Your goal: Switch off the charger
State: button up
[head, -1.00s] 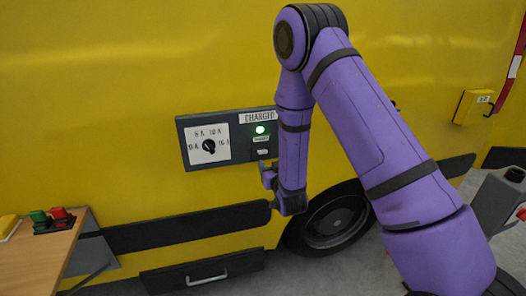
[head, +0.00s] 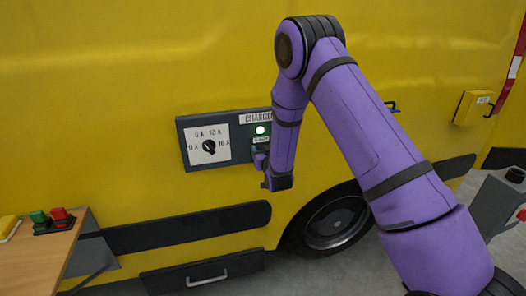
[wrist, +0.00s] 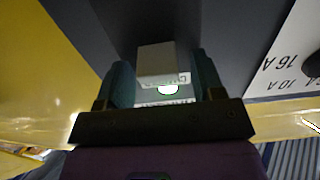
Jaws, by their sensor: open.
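The dark charger panel (head: 238,150) is on the yellow van side, under a CHARGER label (head: 256,118). Its green lamp (head: 260,130) is lit and also shows in the wrist view (wrist: 168,89). A pale, block-like switch (wrist: 156,61) stands out from the panel in the wrist view. My gripper (head: 260,158) is at the panel just below the lamp and hides the switch in the head view. In the wrist view my gripper (wrist: 163,72) is open, with one finger on each side of the switch. I cannot tell whether the fingers touch it.
A rotary dial (head: 209,147) with ampere marks is left of my gripper on the same panel. A table (head: 40,255) with a red and green button box (head: 54,220) stands at lower left. A yellow box (head: 472,107) is on the van at right, and a grey canister (head: 497,200) stands below it.

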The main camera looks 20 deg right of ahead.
jog(key=shift+c, duration=0.3)
jog(key=c, duration=0.9)
jog(key=shift+o, duration=0.2)
jog(key=shift+s+f+t, duration=0.15)
jog(key=shift+f+t, duration=0.1)
jog(key=shift+t, duration=0.7)
jog(key=shift+s+f+t, duration=0.15)
jog(key=shift+f+t, duration=0.05)
jog(key=shift+t, duration=0.75)
jog(key=o, duration=0.9)
jog(key=shift+s, duration=0.1)
jog(key=shift+v, duration=5.35)
